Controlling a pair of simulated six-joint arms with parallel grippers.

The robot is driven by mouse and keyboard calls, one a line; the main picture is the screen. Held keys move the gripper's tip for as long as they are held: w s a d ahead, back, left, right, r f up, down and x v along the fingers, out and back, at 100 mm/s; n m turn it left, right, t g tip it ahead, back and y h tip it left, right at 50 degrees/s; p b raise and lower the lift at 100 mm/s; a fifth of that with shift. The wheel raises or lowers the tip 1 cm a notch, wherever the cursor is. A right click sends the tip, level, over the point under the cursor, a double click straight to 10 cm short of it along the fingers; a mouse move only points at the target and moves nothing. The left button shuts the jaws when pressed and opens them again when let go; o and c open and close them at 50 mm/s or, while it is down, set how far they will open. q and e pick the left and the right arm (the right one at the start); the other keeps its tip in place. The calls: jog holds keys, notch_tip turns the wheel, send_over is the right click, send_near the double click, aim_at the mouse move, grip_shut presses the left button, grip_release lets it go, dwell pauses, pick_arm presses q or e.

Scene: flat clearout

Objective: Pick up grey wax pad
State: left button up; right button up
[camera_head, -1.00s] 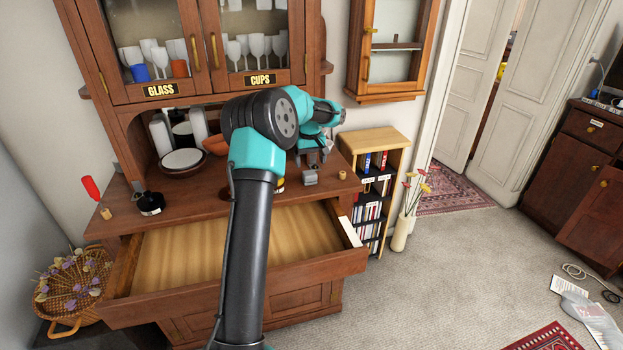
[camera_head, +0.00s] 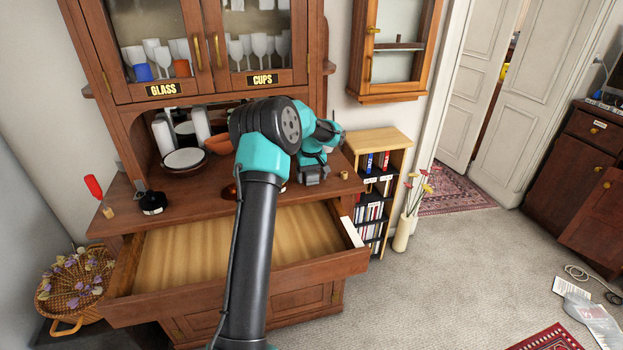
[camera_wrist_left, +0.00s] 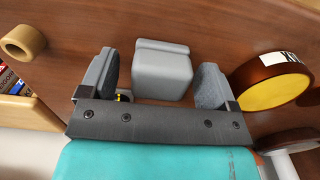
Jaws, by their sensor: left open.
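The grey wax pad (camera_wrist_left: 162,72) shows in the left wrist view as a light grey block on the brown wooden cabinet top. My left gripper (camera_wrist_left: 158,64) is open, with one grey finger on each side of the pad. A narrow gap shows between the pad and each finger, so the pad is not gripped. In the head view my left gripper (camera_head: 313,174) is low over the right part of the cabinet top, and the pad is hard to tell apart from the fingers there. My right gripper is in neither view.
A small tan roll (camera_wrist_left: 24,42) and a brown roll with a yellow face (camera_wrist_left: 272,88) lie on either side of the gripper. An open, empty drawer (camera_head: 200,252) juts out below the top. A bookshelf (camera_head: 378,140) stands at the right.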

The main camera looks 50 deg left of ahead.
aim_at(312, 173)
pick_arm(q)
jog(key=shift+c, duration=0.4)
jog(key=c, duration=0.9)
jog(key=shift+c, duration=0.2)
jog(key=shift+r, duration=1.85)
jog(key=s+d+r, duration=0.1)
jog(key=s+d, duration=0.9)
jog(key=d, duration=0.2)
jog(key=shift+s+r, duration=0.15)
jog(key=shift+s, duration=0.15)
